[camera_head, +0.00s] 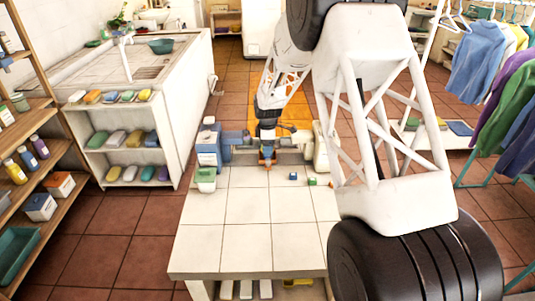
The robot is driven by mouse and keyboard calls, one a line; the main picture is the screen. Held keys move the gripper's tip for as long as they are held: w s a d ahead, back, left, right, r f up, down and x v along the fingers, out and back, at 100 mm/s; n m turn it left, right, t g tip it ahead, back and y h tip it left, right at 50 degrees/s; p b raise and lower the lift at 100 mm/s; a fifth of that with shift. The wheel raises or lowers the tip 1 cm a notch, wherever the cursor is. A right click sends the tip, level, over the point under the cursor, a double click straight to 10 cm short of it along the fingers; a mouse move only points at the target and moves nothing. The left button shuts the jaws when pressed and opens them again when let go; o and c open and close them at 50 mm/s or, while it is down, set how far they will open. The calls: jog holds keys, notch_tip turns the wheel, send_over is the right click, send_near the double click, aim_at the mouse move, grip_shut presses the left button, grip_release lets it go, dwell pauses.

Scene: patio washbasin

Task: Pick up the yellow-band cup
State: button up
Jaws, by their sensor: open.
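I cannot make out a cup with a yellow band in the head view; it may be hidden or too small to tell. My gripper (267,163) points down over the far edge of the white tiled table (240,235), near its middle. It is open; its fingers are small in the picture, and I see nothing clearly held between them.
A white container with a green top (205,180) stands at the table's far left. A small blue block (293,176) and a green block (312,182) lie right of my gripper. The table's front is clear. My arm hides its right side. Shelves (40,150) stand left.

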jog(key=shift+f, duration=0.7)
jog(key=shift+c, duration=0.2)
jog(key=c, duration=0.7)
jog(key=shift+o, duration=0.2)
jog(key=shift+r, duration=0.15)
jog(key=shift+r, duration=0.8)
jog(key=shift+s+r, duration=0.1)
jog(key=shift+r, duration=0.85)
jog(key=s+d+r, duration=0.1)
jog(key=s+d, duration=0.1)
jog(key=s, duration=1.3)
jog(key=shift+s+d+r, duration=0.15)
jog(key=shift+s+d, duration=0.15)
